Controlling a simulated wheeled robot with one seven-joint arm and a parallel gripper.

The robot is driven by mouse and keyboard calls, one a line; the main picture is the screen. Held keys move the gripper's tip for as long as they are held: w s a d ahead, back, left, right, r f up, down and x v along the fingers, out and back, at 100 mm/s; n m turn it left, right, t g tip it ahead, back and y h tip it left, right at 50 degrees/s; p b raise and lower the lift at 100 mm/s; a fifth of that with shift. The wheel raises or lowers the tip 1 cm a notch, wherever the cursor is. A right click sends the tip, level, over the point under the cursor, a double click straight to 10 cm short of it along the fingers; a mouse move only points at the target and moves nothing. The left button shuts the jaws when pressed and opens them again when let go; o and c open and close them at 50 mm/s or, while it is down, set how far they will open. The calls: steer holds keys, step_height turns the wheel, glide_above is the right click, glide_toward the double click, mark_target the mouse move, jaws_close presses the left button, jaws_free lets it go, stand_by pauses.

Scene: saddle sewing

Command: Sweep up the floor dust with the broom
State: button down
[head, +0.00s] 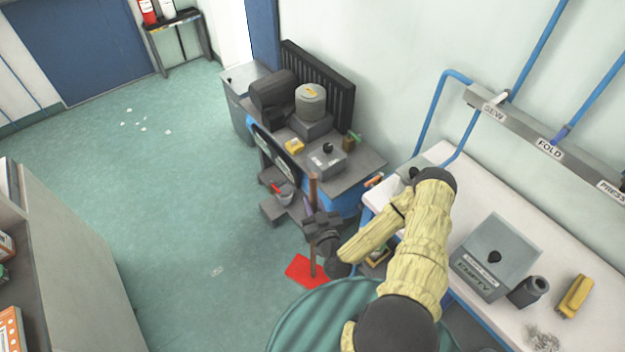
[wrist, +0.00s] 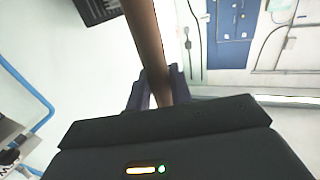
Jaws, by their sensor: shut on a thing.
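The broom has a brown upright handle (head: 313,190) in the head view. Its lower end meets a flat red piece (head: 302,268) near the floor; I cannot tell if this is the broom's head or a separate pan. My gripper (head: 320,228) is shut around the handle. In the wrist view the handle (wrist: 144,35) runs up between the two dark fingers (wrist: 159,90). White floor dust (head: 141,123) lies as several flecks at the far left.
A sewing desk (head: 352,172) with a machine stands behind the broom. A white workbench (head: 440,160) with a grey box (head: 496,255) is at right. A ribbed green round thing (head: 300,325) is close in front. A shelf unit (head: 75,250) borders the left. Open green floor (head: 190,190) lies between.

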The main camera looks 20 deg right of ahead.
steer(key=shift+s+r+m+h+p, duration=0.15)
steer(key=shift+r+h+p, duration=0.1)
steer(key=shift+r+p, duration=0.45)
steer(key=shift+s+r+m+h+p, duration=0.15)
steer(key=shift+r+h+p, duration=0.1)
steer(key=shift+r+p, duration=0.4)
steer(key=shift+r, duration=0.1)
